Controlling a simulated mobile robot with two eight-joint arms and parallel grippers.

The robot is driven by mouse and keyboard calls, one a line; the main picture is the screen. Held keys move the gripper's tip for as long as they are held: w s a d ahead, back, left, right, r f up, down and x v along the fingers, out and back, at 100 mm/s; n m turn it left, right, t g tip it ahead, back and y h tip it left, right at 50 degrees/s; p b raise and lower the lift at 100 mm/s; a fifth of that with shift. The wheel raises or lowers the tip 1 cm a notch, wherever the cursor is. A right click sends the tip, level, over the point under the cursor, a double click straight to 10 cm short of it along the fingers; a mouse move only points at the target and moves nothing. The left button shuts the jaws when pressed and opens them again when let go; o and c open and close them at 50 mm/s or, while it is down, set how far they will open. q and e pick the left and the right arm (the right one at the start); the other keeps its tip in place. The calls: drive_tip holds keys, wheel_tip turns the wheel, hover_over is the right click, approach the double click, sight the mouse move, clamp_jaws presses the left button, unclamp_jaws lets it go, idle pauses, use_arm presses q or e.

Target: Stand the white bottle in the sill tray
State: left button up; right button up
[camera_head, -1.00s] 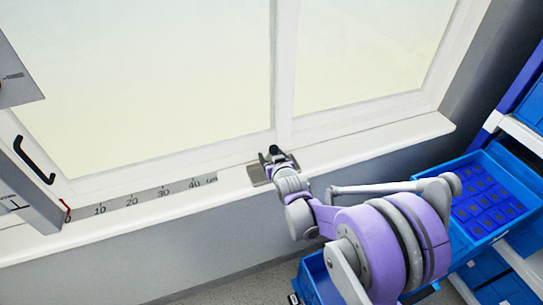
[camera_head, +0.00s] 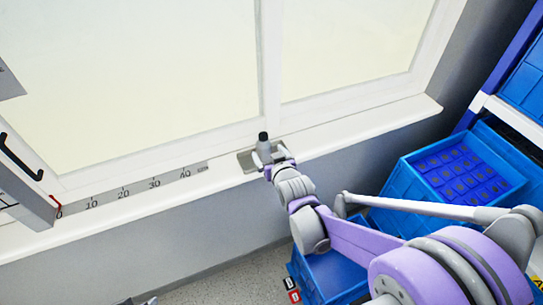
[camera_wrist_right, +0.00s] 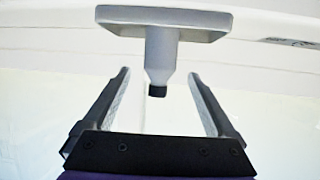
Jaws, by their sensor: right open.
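The white bottle (camera_head: 264,147), pale grey in this light with a black cap, stands upright in the sill tray (camera_head: 245,161), a shallow grey tray on the window sill. In the right wrist view, the picture is inverted: the bottle (camera_wrist_right: 161,52) hangs cap-down from the tray (camera_wrist_right: 115,19). My right gripper (camera_head: 271,158) is open beside the bottle, on its room side. In the wrist view, its fingers (camera_wrist_right: 159,76) lie on either side of the bottle's line, with visible gaps. My left gripper is not identifiable.
A centimetre scale (camera_head: 140,189) runs along the sill (camera_head: 370,128) left of the tray. The window frame (camera_head: 269,80) rises behind. Blue bins (camera_head: 410,195) stand at the right. A grey panel with a black handle (camera_head: 20,160) is at the left.

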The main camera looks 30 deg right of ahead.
drive_tip(key=s+a+f+n+g+y, duration=0.1)
drive_tip(key=s+a+g, duration=0.3)
drive_tip(key=s, duration=0.8)
drive_tip(key=s+a+f+g+y, duration=0.1)
drive_tip(key=s+a+g, duration=0.3)
drive_tip(key=s, duration=0.8)
drive_tip(key=shift+s+f+n, duration=0.3)
drive_tip(key=shift+f+n, duration=0.1)
drive_tip(key=shift+f, duration=0.45)
